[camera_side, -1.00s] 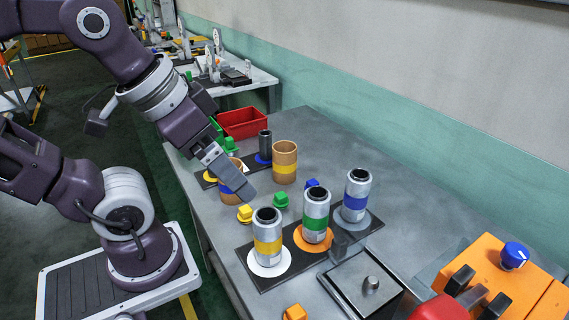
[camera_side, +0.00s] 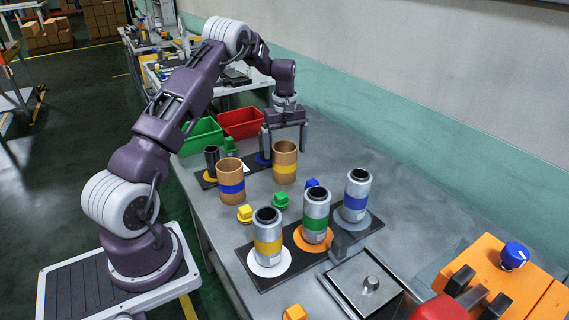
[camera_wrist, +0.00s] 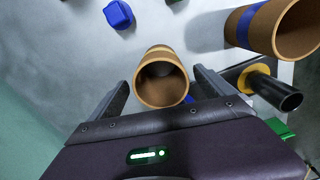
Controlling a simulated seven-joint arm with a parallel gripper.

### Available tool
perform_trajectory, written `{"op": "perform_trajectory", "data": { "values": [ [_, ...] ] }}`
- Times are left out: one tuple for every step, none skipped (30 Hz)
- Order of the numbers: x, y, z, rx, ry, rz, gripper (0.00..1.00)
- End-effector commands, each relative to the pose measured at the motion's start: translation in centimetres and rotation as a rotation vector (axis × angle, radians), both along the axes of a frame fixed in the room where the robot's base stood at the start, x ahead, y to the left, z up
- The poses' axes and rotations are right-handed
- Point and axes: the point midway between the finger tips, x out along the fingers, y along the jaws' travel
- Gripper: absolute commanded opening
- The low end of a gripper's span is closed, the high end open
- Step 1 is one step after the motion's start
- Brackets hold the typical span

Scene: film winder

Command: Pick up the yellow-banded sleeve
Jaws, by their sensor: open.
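The yellow-banded sleeve (camera_side: 285,172) is a brown open tube standing upright on the grey table. My gripper (camera_side: 284,153) points down, with its two fingers on either side of the sleeve's upper part in the side view. In the wrist view the sleeve's open rim (camera_wrist: 161,85) shows between the spread fingers (camera_wrist: 160,78), with a gap on each side. The gripper is open and holds nothing. How far down the fingers reach along the sleeve is hard to tell.
A blue-banded sleeve (camera_side: 231,184) stands nearby to the left. A dark post (camera_side: 212,160) is on a black plate. Three banded silver canisters, such as the green-banded one (camera_side: 316,212), stand in front. Green (camera_side: 203,137) and red bins (camera_side: 240,122) are behind. Small coloured blocks lie between.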

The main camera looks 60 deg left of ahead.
Motion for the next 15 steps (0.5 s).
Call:
{"op": "perform_trajectory", "data": {
  "values": [
    [-0.1,0.0,-0.8,-0.002,0.002,0.0,0.93],
    [-0.2,0.0,-1.4,-0.003,0.003,-0.001,0.93],
    [-0.2,0.0,-2.3,-0.003,0.003,-0.002,0.93],
    [-0.3,0.0,-2.9,-0.003,0.003,-0.002,0.93],
    [-0.3,0.0,-3.4,-0.002,0.004,-0.002,0.93],
    [-0.2,0.0,-4.0,-0.002,0.002,-0.002,0.93],
    [-0.2,0.0,-4.3,-0.002,0.002,-0.003,0.93],
    [-0.2,0.0,-4.6,-0.001,0.001,-0.003,0.93],
    [-0.2,0.0,-4.8,0.0,0.001,-0.003,0.93],
    [-0.2,0.0,-4.9,0.0,0.0,-0.003,0.93],
    [-0.2,0.0,-4.9,0.0,0.0,-0.003,0.93],
    [-0.2,0.0,-4.9,0.0,0.0,-0.004,0.93],
    [-0.2,0.0,-4.9,0.0,0.0,-0.004,0.93],
    [-0.2,0.0,-4.8,0.0,0.0,-0.004,0.93],
    [-0.2,0.0,-4.8,0.0,0.0,-0.004,0.91]
  ]
}}
